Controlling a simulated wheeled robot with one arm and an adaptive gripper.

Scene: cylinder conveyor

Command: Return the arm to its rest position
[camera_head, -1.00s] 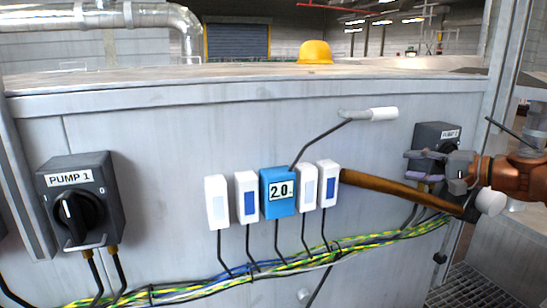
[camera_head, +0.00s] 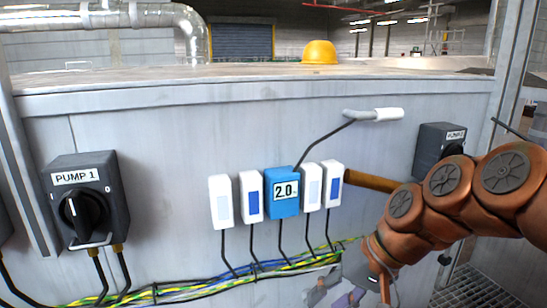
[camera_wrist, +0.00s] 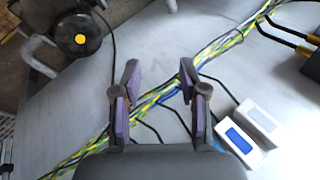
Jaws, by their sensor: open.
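My gripper (camera_wrist: 160,72) is open and empty in the wrist view, with its two purple-padded fingers apart over the cable bundle. In the head view my gripper (camera_head: 345,292) is low at the bottom, right of centre, partly cut off by the frame edge. My copper-coloured arm enters from the right and bends down in front of the panel. It hides part of the wall below the Pump 2 switch (camera_head: 435,145).
The grey panel (camera_head: 160,120) carries the Pump 1 switch (camera_head: 85,205), white modules and a blue display (camera_head: 282,192) reading 2.0. A brown bar (camera_head: 370,181) and a white-tipped lever (camera_head: 388,114) are near the arm. Yellow-green cables (camera_head: 190,288) run below.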

